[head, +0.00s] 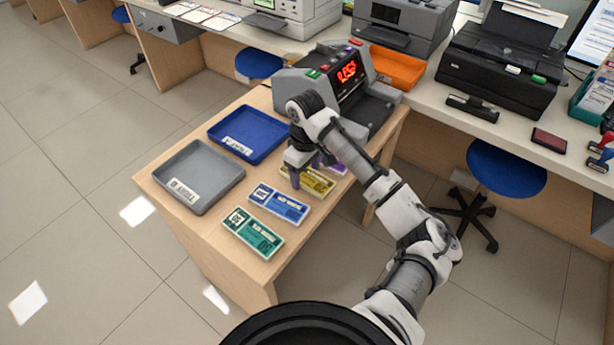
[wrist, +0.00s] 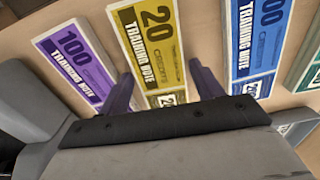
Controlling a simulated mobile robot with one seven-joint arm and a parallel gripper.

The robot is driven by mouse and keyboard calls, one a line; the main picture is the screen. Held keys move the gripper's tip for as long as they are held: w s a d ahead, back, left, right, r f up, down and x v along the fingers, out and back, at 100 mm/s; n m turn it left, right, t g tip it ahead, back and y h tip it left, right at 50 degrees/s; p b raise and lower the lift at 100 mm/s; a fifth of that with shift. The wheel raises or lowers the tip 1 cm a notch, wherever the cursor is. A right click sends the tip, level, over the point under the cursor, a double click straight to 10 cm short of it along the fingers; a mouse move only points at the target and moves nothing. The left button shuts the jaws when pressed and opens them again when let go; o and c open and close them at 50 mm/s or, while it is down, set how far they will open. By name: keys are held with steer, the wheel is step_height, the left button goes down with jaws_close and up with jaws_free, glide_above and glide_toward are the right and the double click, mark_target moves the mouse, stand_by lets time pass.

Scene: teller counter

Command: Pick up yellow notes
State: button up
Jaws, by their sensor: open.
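The yellow notes (head: 308,182) are a flat bundle on the small wooden table, between the blue notes and the purple notes. They also show in the wrist view (wrist: 155,40), marked 20 and "TRAINING NOTE". My gripper (head: 309,172) is over them, partly hiding them in the head view. In the wrist view my gripper (wrist: 166,85) is open, with one purple-grey finger on each side of the yellow bundle's near end. Nothing is held. The near end of the bundle is partly hidden by the gripper body. I cannot tell the exact height of the fingertips above the table.
Purple notes (wrist: 75,62), blue notes (head: 278,204) and green notes (head: 253,232) lie in the same row. A grey tray (head: 166,201) and a blue tray (head: 269,154) are on the left. A counting machine (head: 298,88) with a red display stands behind.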

steer(key=c, duration=0.8)
steer(key=shift+o, duration=0.2)
steer(key=shift+r, duration=0.1)
